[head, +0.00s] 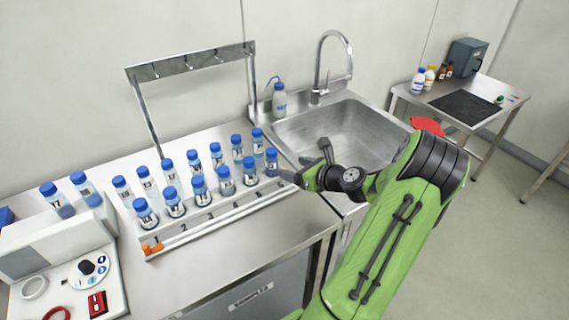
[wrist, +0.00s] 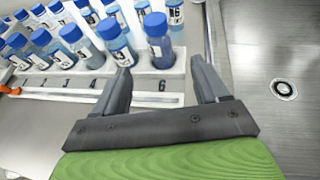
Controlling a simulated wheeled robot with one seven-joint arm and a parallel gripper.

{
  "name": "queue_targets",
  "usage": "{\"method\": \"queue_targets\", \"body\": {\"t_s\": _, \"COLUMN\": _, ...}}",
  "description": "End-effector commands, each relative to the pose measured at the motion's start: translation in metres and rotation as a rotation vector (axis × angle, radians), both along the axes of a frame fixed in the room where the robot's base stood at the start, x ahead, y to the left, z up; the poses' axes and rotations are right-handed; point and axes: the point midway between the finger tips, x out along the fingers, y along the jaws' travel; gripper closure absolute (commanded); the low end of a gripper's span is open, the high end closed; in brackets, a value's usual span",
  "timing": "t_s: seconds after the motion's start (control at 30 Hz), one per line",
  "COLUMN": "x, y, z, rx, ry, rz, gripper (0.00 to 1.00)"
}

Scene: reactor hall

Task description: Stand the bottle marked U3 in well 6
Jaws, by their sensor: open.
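A pale rack (head: 215,213) with numbered wells holds several blue-capped bottles in rows. The labels are too small for me to tell which bottle is marked U3. The figure 6 on the rack's front strip shows in the wrist view (wrist: 162,86). A blue-capped bottle (wrist: 158,42) stands upright just behind that figure, seemingly in well 6; in the head view it is at the right end of the front row (head: 271,165). My gripper (head: 305,163) is open and empty, just right of that end. In the wrist view its fingers (wrist: 160,70) straddle the space before this bottle, apart from it.
A sink (head: 340,133) with a tap lies behind my gripper. A wash bottle (head: 279,101) stands at its left. A metal hook frame (head: 190,63) rises behind the rack. A side table (head: 465,105) is at right.

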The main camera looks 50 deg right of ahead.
Motion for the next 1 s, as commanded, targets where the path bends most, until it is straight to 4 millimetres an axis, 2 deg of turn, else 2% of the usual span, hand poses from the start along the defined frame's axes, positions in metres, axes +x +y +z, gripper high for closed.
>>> {"method": "queue_targets", "body": {"t_s": 0.17, "x": -0.005, "y": 0.002, "z": 0.003, "rx": -0.003, "ry": 0.0, "rz": 0.003, "gripper": 0.27}}
{"method": "queue_targets", "body": {"t_s": 0.27, "x": 0.009, "y": 0.023, "z": 0.008, "rx": -0.092, "ry": 0.055, "rz": 0.103, "gripper": 0.27}}
{"method": "queue_targets", "body": {"t_s": 0.37, "x": 0.033, "y": 0.083, "z": 0.019, "rx": -0.352, "ry": 0.192, "rz": 0.379, "gripper": 0.27}}
{"method": "queue_targets", "body": {"t_s": 0.4, "x": 0.04, "y": 0.112, "z": 0.025, "rx": -0.489, "ry": 0.253, "rz": 0.518, "gripper": 0.27}}
{"method": "queue_targets", "body": {"t_s": 0.53, "x": 0.036, "y": 0.196, "z": 0.046, "rx": -0.929, "ry": 0.393, "rz": 0.956, "gripper": 0.27}}
{"method": "queue_targets", "body": {"t_s": 0.6, "x": 0.023, "y": 0.235, "z": 0.06, "rx": -1.158, "ry": 0.432, "rz": 1.172, "gripper": 0.27}}
{"method": "queue_targets", "body": {"t_s": 0.67, "x": 0.007, "y": 0.265, "z": 0.074, "rx": -1.35, "ry": 0.447, "rz": 1.346, "gripper": 0.27}}
{"method": "queue_targets", "body": {"t_s": 0.8, "x": -0.044, "y": 0.319, "z": 0.103, "rx": -1.775, "ry": 0.418, "rz": 1.701, "gripper": 0.27}}
{"method": "queue_targets", "body": {"t_s": 0.9, "x": -0.087, "y": 0.342, "z": 0.118, "rx": -2.044, "ry": 0.341, "rz": 1.908, "gripper": 0.27}}
{"method": "queue_targets", "body": {"t_s": 1.0, "x": -0.123, "y": 0.353, "z": 0.125, "rx": -2.241, "ry": 0.238, "rz": 2.052, "gripper": 0.27}}
